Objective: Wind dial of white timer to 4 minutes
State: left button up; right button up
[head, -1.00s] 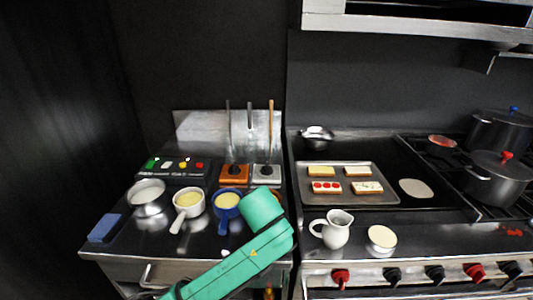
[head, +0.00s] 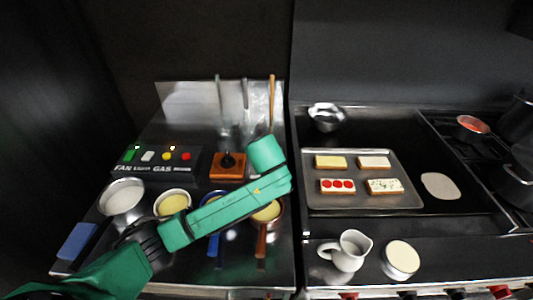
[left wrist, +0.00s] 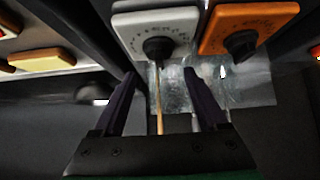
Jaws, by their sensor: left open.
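The white timer (left wrist: 155,32) shows at the top of the left wrist view, a pale square block with a printed scale and a black dial (left wrist: 158,48) on its face. In the head view my green arm hides it. My left gripper (left wrist: 160,77) is open and empty, its two dark fingers spread on either side of the dial's line and apart from it. The fingers are not visible in the head view. My right gripper is in neither view.
An orange timer (head: 228,167) with a black dial stands beside the white one; it also shows in the left wrist view (left wrist: 265,22). Upright utensils (head: 271,100) stand behind. Several pans, including a white one (head: 173,203), sit in front. A bread tray (head: 410,200) is to the right.

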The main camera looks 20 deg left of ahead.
pick_arm(q)
jog(key=x, duration=0.6)
jog(key=shift+w, duration=0.1)
jog(key=shift+c, duration=0.9)
jog(key=shift+f, duration=0.1)
grip_shut()
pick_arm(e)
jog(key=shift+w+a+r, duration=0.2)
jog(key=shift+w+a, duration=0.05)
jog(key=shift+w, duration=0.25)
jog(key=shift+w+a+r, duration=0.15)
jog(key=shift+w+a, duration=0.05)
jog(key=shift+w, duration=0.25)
pick_arm(q)
jog(key=shift+p, duration=0.35)
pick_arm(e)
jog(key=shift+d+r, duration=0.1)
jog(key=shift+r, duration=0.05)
